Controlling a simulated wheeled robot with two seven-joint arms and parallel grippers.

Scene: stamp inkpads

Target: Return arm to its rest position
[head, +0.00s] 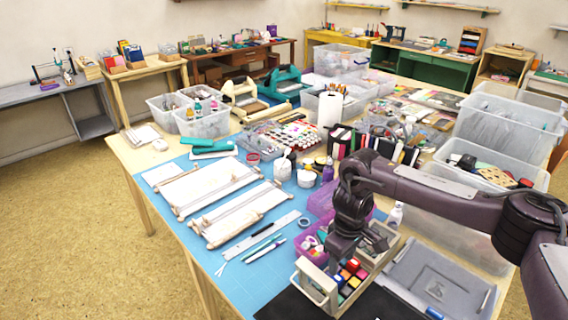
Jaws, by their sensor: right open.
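My right arm comes in from the right edge, and its dark gripper (340,260) points down over the left part of a light wooden box (316,284). The gripper is open; I see nothing held in it, though its fingertips are small and partly lost against the box. Several colored inkpads (352,275), in red, yellow, blue and dark tones, sit in the box just right of and below the gripper. The arm hides part of the table behind the box. My left gripper is out of view.
A clear plastic bin (455,215) and a grey tray (440,280) stand right of the box, beneath my arm. A purple basket (312,246) is close on the left. A blue mat (240,290) has bare room at the front left.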

